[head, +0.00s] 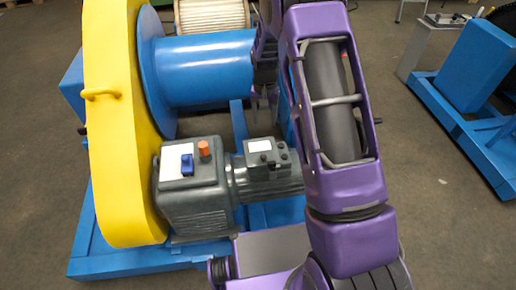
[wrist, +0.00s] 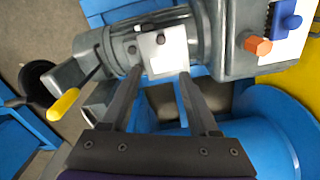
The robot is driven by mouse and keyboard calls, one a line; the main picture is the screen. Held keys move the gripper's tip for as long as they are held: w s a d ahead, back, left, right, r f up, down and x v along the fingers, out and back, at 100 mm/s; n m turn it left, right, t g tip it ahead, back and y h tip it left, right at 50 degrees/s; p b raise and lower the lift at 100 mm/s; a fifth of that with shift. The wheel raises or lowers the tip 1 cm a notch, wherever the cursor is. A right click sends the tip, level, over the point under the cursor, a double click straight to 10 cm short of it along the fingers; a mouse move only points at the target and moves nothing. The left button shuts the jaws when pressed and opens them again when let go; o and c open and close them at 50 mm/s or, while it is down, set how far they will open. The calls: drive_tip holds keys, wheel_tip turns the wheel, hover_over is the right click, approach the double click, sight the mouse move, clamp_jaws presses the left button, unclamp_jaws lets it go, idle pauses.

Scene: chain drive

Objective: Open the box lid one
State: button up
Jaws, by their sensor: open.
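A grey motor (head: 265,180) carries a small box with a white lid (head: 260,146), which looks closed. This white lid also shows in the wrist view (wrist: 163,52), just beyond and between my fingertips. A second white plate (head: 177,158) with a blue block sits on the grey gearbox, beside an orange knob (head: 204,148). No label tells which is lid one. My gripper (wrist: 160,76) is open and empty, its fingers pointing at the motor box. Whether a fingertip touches the box cannot be told. In the head view my arm partly hides the gripper and the motor's right end.
A yellow guard (head: 110,130) with a handle and a blue drum (head: 210,68) stand beside the motor on a blue frame (head: 130,262). A yellow-tipped lever (wrist: 64,106) sticks out near the motor. Another blue machine (head: 470,75) stands right, with free floor between.

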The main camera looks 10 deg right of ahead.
sight(263, 156)
drive_tip(key=f, duration=1.2)
drive_tip(key=f+b, duration=0.1)
drive_tip(key=f, duration=0.5)
drive_tip(key=shift+s+a+f, duration=0.1)
drive_tip(key=shift+s+f, duration=0.2)
drive_tip(key=shift+f, duration=0.05)
drive_tip(key=shift+c, duration=0.2)
clamp_jaws()
idle(0.4)
